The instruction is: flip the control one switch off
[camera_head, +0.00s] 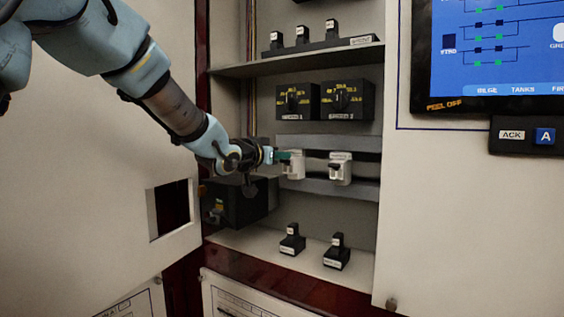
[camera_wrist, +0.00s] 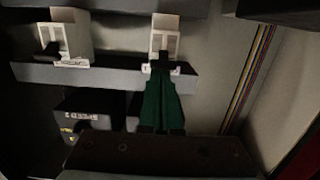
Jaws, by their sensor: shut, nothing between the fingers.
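Two white breaker switches with dark levers sit on a grey rail in the cabinet. The left one (camera_head: 296,166) has my gripper (camera_head: 282,156) at its front left side; it also shows in the wrist view (camera_wrist: 165,42). The right one (camera_head: 340,167) stands apart, and it is at the left in the wrist view (camera_wrist: 68,36). Their labels are too small to read, so I cannot tell which is control one. My green fingers (camera_wrist: 161,88) are shut and empty, their tips at or very near the left breaker's lever. The tips partly hide that lever.
Two black dial boxes (camera_head: 325,100) sit above the breakers. A black box (camera_head: 236,203) is below my wrist. Two small black switches (camera_head: 292,240) stand on the lower shelf (camera_head: 262,248), and several on the upper shelf. The open door (camera_head: 90,180) is at left; cables run up the cabinet's left wall.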

